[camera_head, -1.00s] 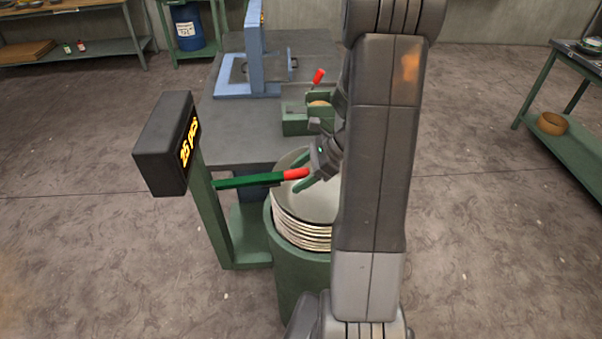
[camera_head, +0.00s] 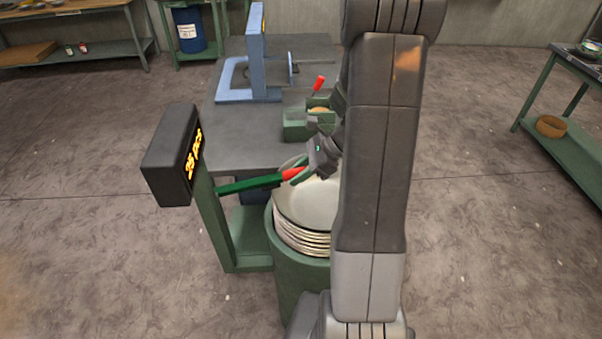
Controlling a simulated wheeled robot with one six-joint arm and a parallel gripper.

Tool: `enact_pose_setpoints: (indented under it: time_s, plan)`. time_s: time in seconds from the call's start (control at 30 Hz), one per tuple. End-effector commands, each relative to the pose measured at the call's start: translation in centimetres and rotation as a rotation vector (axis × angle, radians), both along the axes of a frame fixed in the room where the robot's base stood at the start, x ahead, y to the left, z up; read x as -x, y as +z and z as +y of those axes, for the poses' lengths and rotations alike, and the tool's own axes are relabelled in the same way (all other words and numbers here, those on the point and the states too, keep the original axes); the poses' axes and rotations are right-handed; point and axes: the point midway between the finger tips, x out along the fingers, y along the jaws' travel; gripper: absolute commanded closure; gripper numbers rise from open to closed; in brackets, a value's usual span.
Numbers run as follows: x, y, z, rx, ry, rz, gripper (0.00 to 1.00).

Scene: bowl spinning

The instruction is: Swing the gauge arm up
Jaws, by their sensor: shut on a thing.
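The gauge arm (camera_head: 250,184) is a green bar with a red tip (camera_head: 293,174). It reaches right from the green post (camera_head: 215,215) over the stacked bowls and slants slightly up toward its tip. The pale bowls (camera_head: 303,222) are stacked in a green round holder (camera_head: 297,277) below the bar. My arm hides the right side of the stack.
A grey table (camera_head: 240,130) stands behind, with a blue press-like frame (camera_head: 256,60) and a green box (camera_head: 303,127) with a red-handled lever (camera_head: 319,84). A shelf table (camera_head: 575,125) holding a wooden bowl (camera_head: 551,126) is at far right. The floor at left is open.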

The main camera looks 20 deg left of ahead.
Motion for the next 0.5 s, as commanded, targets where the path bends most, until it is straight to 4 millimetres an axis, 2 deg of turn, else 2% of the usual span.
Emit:
enact_pose_setpoints:
  time_s: [0.03, 0.07, 0.37, 0.5]
  plan:
    - [0.06, 1.35, 0.20, -0.001, -0.001, 0.000, 0.89]
    - [0.09, 1.55, 0.26, -0.002, -0.001, 0.000, 0.89]
    - [0.13, 1.42, 0.33, -0.001, -0.001, 0.001, 0.89]
    - [0.21, 2.04, 0.49, 0.000, 0.000, 0.000, 0.89]
